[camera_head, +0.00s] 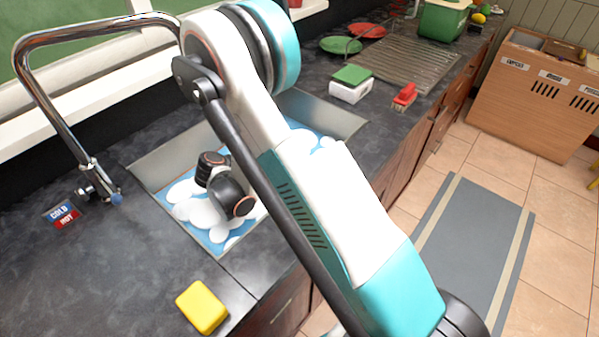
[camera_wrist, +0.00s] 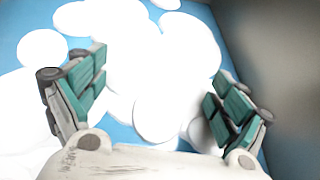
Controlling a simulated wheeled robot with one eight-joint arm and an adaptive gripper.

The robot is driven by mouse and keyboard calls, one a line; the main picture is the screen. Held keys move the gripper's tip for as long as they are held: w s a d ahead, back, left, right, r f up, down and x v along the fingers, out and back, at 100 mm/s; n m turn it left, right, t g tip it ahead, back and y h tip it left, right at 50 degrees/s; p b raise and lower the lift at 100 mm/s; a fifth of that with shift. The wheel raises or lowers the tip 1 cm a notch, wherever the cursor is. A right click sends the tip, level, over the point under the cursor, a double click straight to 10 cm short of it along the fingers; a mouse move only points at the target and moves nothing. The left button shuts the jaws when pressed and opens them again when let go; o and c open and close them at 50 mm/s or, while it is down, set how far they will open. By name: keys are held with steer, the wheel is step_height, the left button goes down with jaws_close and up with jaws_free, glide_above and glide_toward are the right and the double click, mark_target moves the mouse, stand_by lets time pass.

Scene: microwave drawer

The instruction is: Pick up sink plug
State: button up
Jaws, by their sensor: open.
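My gripper (camera_wrist: 155,105) is open in the wrist view, with its two green-padded fingers spread and nothing visible between them but white foam. It is over or in the sink (camera_head: 153,169), close to the foam (camera_wrist: 150,50) and blue water (camera_wrist: 15,20). In the head view my arm reaches across the sink and hides part of it, and the fingers do not show clearly. I cannot make out the sink plug in either view; foam and my arm cover much of the sink.
A chrome faucet (camera_head: 88,160) arches over the sink's left. A yellow sponge (camera_head: 202,307) lies on the front counter. A white box with a green top (camera_head: 350,91) and a red brush (camera_head: 404,98) lie beyond the sink. A grey wall (camera_wrist: 275,50) is close on the wrist view's right.

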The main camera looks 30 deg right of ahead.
steer(key=shift+b+x, duration=1.5)
steer(key=shift+x, duration=2.1)
steer(key=shift+s, duration=0.1)
jaws_close()
